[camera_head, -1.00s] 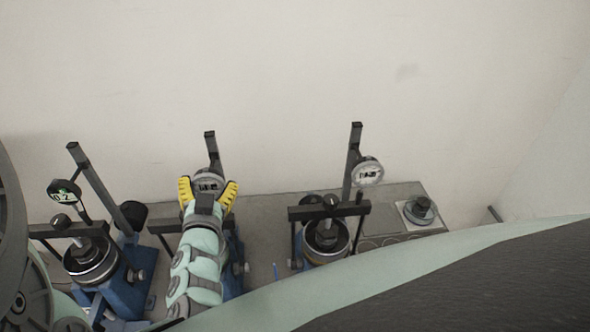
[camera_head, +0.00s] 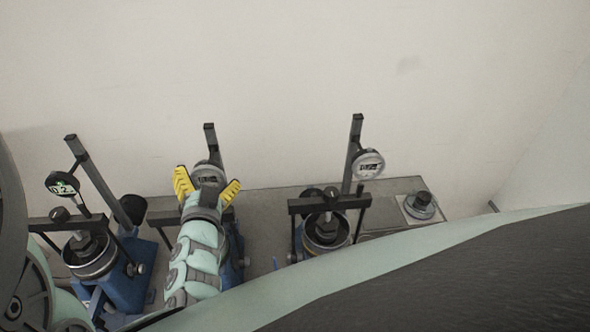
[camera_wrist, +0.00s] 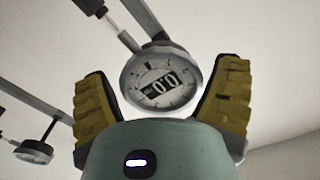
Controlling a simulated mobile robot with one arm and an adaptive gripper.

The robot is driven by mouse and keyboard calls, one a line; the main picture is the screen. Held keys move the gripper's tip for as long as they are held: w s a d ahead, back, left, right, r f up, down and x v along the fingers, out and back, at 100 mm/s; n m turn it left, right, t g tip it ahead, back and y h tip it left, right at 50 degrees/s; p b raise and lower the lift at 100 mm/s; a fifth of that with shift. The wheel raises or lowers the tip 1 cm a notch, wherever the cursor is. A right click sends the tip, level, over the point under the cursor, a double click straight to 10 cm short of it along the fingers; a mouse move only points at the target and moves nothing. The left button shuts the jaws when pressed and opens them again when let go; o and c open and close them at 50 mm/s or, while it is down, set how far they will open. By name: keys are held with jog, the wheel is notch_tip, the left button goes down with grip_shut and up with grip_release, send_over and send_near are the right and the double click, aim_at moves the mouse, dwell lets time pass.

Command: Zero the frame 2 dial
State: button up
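Three lever frames stand in a row in the head view, each with a round dial. The middle frame's dial (camera_head: 208,174) is grey and round, and is partly hidden behind my gripper (camera_head: 207,182). My gripper (camera_wrist: 163,80) is open, with one yellow ribbed finger on each side of the dial. Both fingers look apart from it, and nothing is held.
The left frame's dial (camera_head: 62,184) has a lit display, perhaps 0.2. The right frame's dial (camera_head: 368,164) is white-faced. A dark knob on a pale plate (camera_head: 421,206) sits at the bench's right end. A plain wall stands behind the grey bench (camera_head: 270,205).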

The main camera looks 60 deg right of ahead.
jog(key=shift+o, duration=0.8)
jog(key=v, duration=0.7)
jog(key=shift+a, duration=0.15)
jog(key=shift+s, duration=0.15)
